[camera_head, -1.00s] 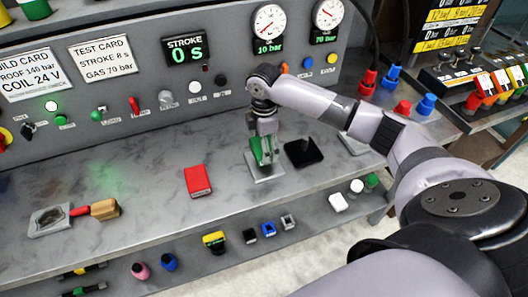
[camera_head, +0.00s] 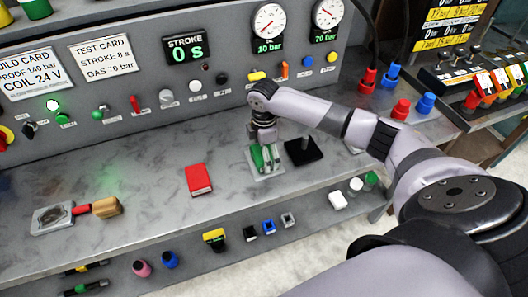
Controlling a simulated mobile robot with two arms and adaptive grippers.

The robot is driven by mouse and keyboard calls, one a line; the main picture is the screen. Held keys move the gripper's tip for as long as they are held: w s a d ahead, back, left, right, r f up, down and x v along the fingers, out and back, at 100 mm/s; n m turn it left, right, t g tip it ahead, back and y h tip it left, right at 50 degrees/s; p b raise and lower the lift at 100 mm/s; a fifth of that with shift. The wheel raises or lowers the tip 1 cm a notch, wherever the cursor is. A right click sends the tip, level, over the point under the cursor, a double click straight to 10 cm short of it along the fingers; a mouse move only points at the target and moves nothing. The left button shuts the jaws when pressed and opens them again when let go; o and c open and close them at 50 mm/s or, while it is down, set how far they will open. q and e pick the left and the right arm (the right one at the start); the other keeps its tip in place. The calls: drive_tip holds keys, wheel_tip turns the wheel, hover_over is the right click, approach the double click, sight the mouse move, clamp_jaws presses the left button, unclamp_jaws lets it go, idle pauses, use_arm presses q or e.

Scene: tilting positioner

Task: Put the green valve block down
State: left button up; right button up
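The green valve block (camera_head: 257,158) is at a light square plate (camera_head: 268,177) on the grey bench. My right gripper (camera_head: 265,153) points down over it, with its fingers at the block. They appear closed on it, though the fingers partly hide it. I cannot tell for sure whether the block's underside touches the plate. My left gripper is not in view.
A black square block (camera_head: 303,152) stands close to the right of the plate. A red box (camera_head: 198,180) lies to the left. The control panel (camera_head: 140,75) rises behind. Bench between is clear.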

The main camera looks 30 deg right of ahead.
drive_tip(key=shift+r, duration=0.1)
wheel_tip(320, 180, up, 12)
drive_tip(key=b, duration=0.2)
idle(0.5)
idle(0.3)
